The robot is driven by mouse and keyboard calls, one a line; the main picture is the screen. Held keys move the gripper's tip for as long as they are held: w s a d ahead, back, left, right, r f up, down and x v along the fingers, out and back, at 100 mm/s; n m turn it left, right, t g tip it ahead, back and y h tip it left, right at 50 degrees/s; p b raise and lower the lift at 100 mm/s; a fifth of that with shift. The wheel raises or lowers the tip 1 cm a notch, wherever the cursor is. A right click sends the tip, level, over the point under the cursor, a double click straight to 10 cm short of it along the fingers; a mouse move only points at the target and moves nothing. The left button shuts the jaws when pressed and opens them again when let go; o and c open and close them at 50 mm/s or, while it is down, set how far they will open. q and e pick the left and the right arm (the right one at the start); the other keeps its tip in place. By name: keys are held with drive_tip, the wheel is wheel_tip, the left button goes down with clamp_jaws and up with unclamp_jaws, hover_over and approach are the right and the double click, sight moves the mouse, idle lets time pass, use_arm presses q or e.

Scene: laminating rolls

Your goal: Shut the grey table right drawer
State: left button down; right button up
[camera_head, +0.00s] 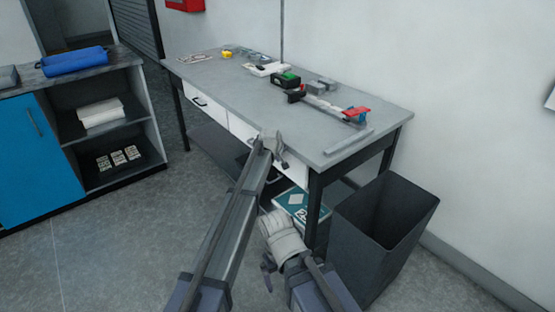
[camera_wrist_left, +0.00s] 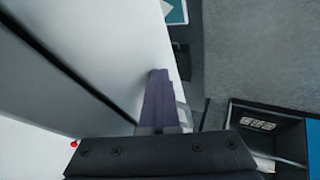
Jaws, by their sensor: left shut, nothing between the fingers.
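The grey table (camera_head: 235,84) stands against the wall with white drawer fronts under its top. The right drawer (camera_head: 296,172) shows only in part, because my left arm and gripper cover much of its front. I cannot tell how far it stands out. My left gripper (camera_head: 274,147) is shut and empty, in front of the right drawer near the table's front edge. In the left wrist view its purple fingers (camera_wrist_left: 159,100) lie close against a pale flat surface; contact is unclear. My right gripper (camera_head: 269,266) is low in front of the table; its fingers are unclear.
A dark bin (camera_head: 385,225) stands at the table's right end. A teal box (camera_head: 292,201) is under the table. Tools and a yellow item (camera_head: 227,54) lie on top. A blue-doored cabinet (camera_head: 32,150) stands left, with clear floor between.

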use_arm(q)
drive_tip(key=shift+w+d+r, duration=0.1)
drive_tip(key=shift+w+d, duration=0.1)
drive_tip(key=shift+d, duration=0.15)
drive_tip(key=s+a+r+p, duration=0.5)
drive_tip(key=s+r+p, duration=0.3)
drive_tip(key=shift+s+a, duration=0.2)
drive_tip(key=shift+a, duration=0.2)
drive_tip(key=shift+f, duration=0.1)
